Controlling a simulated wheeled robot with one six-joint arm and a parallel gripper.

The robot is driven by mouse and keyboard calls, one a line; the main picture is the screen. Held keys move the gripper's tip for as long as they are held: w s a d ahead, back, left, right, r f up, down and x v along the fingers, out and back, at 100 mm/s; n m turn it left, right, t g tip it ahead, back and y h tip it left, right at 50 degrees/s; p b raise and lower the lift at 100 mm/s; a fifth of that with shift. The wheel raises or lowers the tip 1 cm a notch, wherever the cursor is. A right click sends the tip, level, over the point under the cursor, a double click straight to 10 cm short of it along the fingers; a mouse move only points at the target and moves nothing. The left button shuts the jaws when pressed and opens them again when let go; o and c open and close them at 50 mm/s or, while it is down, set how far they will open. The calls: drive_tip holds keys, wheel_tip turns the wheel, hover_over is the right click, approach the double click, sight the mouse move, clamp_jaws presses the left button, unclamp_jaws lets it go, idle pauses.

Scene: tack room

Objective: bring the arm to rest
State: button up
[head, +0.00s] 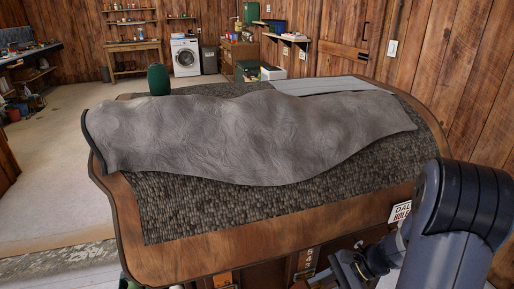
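My arm shows at the lower right, in front of the table's near right side. Its dark end, which looks like my gripper (348,270), is low at the bottom edge, below the tabletop's front rim. The fingers are too dark and cut off to tell open from shut. I see nothing held. A wooden table (190,254) stands in front of me with a dark woven mat (200,210) on it. A grey quilted cloth (230,135) lies rumpled across the mat.
A dark green rounded object (158,80) stands at the table's far left. A pale grey folded cloth (325,85) lies at the back right. A sign (400,212) shows beside my arm. A plank wall (470,90) is close on the right. Open floor (45,180) lies left.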

drive_tip(key=b, duration=0.2)
drive_tip(key=f+n+t+b, duration=0.1)
drive_tip(key=shift+s+d+f+y+b, duration=0.15)
drive_tip(key=shift+s+f+y+b, duration=0.1)
drive_tip(key=shift+y+b, duration=0.15)
drive_tip(key=shift+t, duration=0.3)
